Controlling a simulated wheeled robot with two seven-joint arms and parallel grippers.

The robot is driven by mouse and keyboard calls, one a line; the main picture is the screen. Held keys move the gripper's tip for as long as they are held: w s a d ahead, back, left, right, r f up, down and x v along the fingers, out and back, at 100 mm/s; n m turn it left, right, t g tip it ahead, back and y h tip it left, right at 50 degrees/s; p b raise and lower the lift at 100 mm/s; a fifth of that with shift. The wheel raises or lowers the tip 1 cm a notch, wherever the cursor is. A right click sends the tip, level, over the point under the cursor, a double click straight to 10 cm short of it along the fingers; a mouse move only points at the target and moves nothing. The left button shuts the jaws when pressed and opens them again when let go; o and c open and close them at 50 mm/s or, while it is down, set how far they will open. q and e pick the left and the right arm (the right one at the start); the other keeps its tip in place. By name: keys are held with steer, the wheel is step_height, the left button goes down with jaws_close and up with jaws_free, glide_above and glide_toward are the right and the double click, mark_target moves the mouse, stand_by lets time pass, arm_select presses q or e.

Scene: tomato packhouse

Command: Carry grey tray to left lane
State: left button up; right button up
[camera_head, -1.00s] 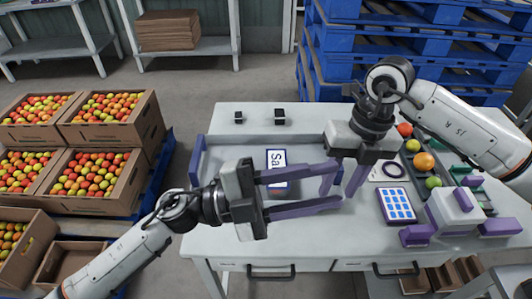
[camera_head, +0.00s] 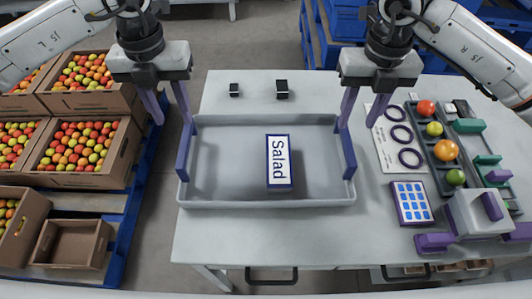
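The grey tray (camera_head: 230,203) lies flat on the pale table, with a blue-purple handle piece at its left end (camera_head: 185,152) and another at its right end (camera_head: 348,154). A box marked "Salad" (camera_head: 279,162) stands inside the tray, right of its middle. My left gripper (camera_head: 173,119) is open, fingers pointing down, near the top of the left handle. My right gripper (camera_head: 360,122) is open, fingers pointing down, at the top of the right handle. I cannot tell whether either gripper touches its handle. No marked left lane is discernible.
Two small black blocks (camera_head: 282,90) sit behind the tray. On the right are a white panel with rings (camera_head: 400,140), a blue keypad (camera_head: 411,203), a fruit strip (camera_head: 432,165) and a grey-purple device (camera_head: 475,215). Crates of tomatoes (camera_head: 85,157) stand left of the table.

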mark_target(184, 141)
arm_select(q)
steer(key=shift+f, duration=0.1)
arm_select(e)
steer(key=shift+f, duration=0.1)
